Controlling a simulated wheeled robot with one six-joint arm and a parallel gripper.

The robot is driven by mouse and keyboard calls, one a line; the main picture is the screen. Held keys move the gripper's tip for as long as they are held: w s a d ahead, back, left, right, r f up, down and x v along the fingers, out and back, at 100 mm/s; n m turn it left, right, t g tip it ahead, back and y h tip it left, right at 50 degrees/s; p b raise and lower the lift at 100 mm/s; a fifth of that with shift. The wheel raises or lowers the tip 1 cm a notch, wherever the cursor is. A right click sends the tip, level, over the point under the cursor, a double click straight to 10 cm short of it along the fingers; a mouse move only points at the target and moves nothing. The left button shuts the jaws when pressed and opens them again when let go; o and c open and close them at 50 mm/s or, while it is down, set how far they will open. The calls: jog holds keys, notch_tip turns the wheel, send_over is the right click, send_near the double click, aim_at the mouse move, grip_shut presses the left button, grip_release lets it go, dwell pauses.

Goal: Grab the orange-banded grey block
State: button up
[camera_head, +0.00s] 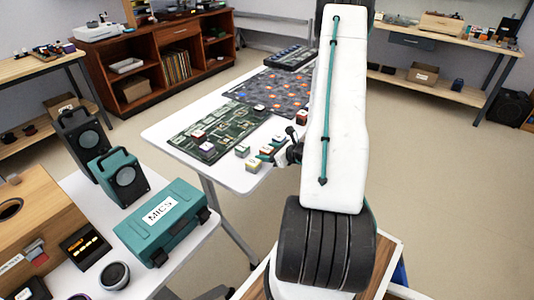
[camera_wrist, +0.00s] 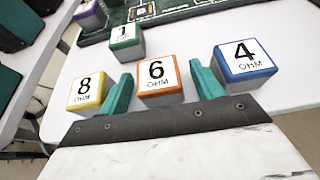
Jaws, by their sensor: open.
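The orange-banded grey block (camera_wrist: 157,80) has a white top marked "6 OHM" and stands on the white table. In the wrist view it sits in the middle, between the two teal fingertips of my gripper (camera_wrist: 160,88). The gripper is open, with a gap showing on each side of the block. In the head view my gripper (camera_head: 279,155) is at the table's near edge, and the orange-banded block (camera_head: 266,150) is partly hidden behind its fingers.
A yellow-banded "8" block (camera_wrist: 88,92) stands close left of the left finger. A blue-banded "4" block (camera_wrist: 244,60) stands right of the right finger.

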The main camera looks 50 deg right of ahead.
jog(key=c, duration=1.1)
jog(key=shift+r, duration=0.1)
